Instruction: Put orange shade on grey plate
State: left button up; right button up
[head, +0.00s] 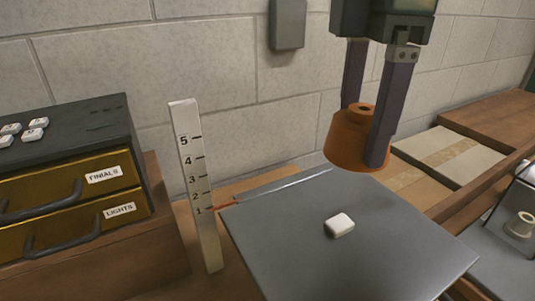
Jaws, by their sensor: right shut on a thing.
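The orange shade (347,143) is a flared cup with a small hole in its narrow top, wide end down. My right gripper (367,135) reaches down from above and is shut on it, one finger in front and one behind. The shade shows in front of the far right edge of the grey plate (290,235); whether it touches the plate is hard to tell. The plate is flat and lies on the wooden bench. My left gripper is out of view.
A small white block (339,225) lies on the plate. A numbered upright ruler (197,185) stands at its left. A drawer cabinet (75,190) labelled finials and lights is at the left. A white part (520,225) sits at the right edge. Pale panels (448,160) lie back right.

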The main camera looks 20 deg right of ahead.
aim_at(340, 222)
notch_tip(340, 222, down, 12)
jog(key=shift+b, duration=0.4)
jog(key=shift+f, duration=0.15)
jog(key=o, duration=1.3)
notch_tip(340, 222, up, 12)
jog(key=shift+r+p, duration=0.2)
jog(key=shift+p, duration=0.15)
